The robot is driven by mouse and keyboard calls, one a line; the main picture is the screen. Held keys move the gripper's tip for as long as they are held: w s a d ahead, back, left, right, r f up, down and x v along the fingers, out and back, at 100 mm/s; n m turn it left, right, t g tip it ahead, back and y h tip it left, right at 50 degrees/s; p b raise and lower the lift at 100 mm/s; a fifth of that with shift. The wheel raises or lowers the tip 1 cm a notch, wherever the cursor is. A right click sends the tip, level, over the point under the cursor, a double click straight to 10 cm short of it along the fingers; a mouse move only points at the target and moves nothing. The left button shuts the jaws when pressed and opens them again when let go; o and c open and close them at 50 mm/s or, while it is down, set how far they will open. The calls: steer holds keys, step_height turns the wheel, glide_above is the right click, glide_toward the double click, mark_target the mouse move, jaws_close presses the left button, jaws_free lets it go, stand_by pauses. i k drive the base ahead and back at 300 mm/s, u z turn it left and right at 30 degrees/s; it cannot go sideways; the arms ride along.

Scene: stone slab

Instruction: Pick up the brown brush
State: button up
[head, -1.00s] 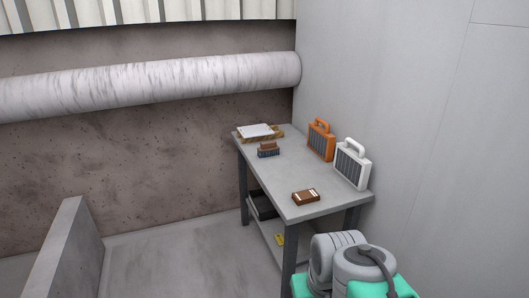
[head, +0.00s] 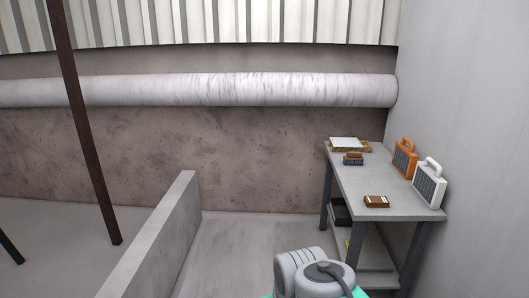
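The brown brush (head: 353,156) lies on the grey table (head: 370,178) toward its far end. It has a brown top and dark blue-grey bristles underneath. It sits just in front of a wooden board or tray with a white sheet on it (head: 346,144). My gripper is not in view; only pale grey links of my arm show at the bottom. Nothing covers the brush.
A small brown box with pale marks (head: 376,201) lies near the table's front edge. An orange lamp-like case (head: 404,159) and a white one (head: 429,185) stand along the right side by the wall. A low concrete wall (head: 160,235) stands left, with open floor between.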

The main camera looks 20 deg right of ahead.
mark_target(352, 158)
steer(key=z, duration=0.35)
steer(key=i, duration=1.95)
steer(key=z, duration=0.3)
steer(key=i, duration=2.45)
steer(key=u, duration=0.2)
